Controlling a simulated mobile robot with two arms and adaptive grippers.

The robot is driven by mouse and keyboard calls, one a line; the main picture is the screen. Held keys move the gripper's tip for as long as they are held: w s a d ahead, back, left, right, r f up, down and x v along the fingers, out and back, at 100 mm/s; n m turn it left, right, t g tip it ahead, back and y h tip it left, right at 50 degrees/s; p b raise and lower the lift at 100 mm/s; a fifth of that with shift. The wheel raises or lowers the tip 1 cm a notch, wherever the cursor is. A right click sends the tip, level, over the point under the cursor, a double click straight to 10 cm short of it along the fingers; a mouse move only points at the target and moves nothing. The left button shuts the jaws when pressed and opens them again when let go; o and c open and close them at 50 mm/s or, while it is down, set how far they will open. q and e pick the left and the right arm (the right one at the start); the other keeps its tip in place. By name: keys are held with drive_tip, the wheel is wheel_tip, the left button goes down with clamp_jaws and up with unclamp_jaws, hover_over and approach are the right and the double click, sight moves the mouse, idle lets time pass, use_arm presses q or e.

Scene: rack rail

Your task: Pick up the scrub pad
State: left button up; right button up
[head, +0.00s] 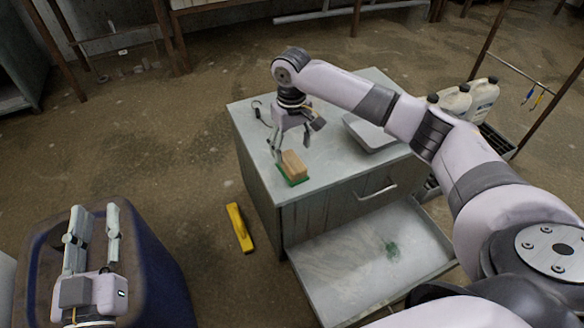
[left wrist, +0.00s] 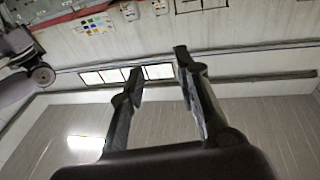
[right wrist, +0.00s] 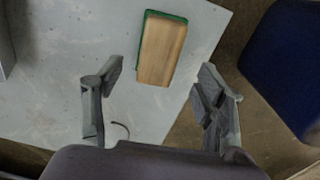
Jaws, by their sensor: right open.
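The scrub pad (head: 294,162), a tan wood-like block with a green layer under it, lies on the grey cabinet top (head: 335,180) near its front left corner. In the right wrist view the pad (right wrist: 162,48) lies ahead of my right gripper (right wrist: 160,80), with its near end between the open fingertips. In the head view my right gripper (head: 290,148) is just above and behind the pad; I see no clear contact. My left gripper (head: 92,212) is open and empty, pointing up above the dark blue bin (head: 155,265). It also shows open in the left wrist view (left wrist: 158,66).
A grey tray (head: 370,135) stands on the cabinet behind the pad. A yellow object (head: 239,228) lies on the floor. White jugs (head: 470,98) stand right of the cabinet.

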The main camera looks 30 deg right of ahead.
sight(292, 161)
wheel_tip(292, 161, down, 2)
drive_tip(key=shift+f+b, duration=0.15)
drive_tip(key=shift+b, duration=0.55)
use_arm(q)
drive_tip(key=s+r+t+h, duration=0.1)
drive_tip(key=s+r+t, duration=0.2)
drive_tip(key=r, duration=0.2)
drive_tip(key=s+r+t+h+b, duration=0.1)
drive_tip(key=s+r+t, duration=0.1)
drive_tip(key=r+t, duration=0.2)
drive_tip(key=shift+s+r+h, duration=0.4)
drive_tip(key=shift+r, duration=0.35)
use_arm(e)
wheel_tip(292, 161, down, 3)
drive_tip(key=shift+r, duration=0.15)
drive_tip(key=shift+c, duration=0.6)
drive_tip(key=c, duration=1.2)
drive_tip(key=shift+r, duration=0.15)
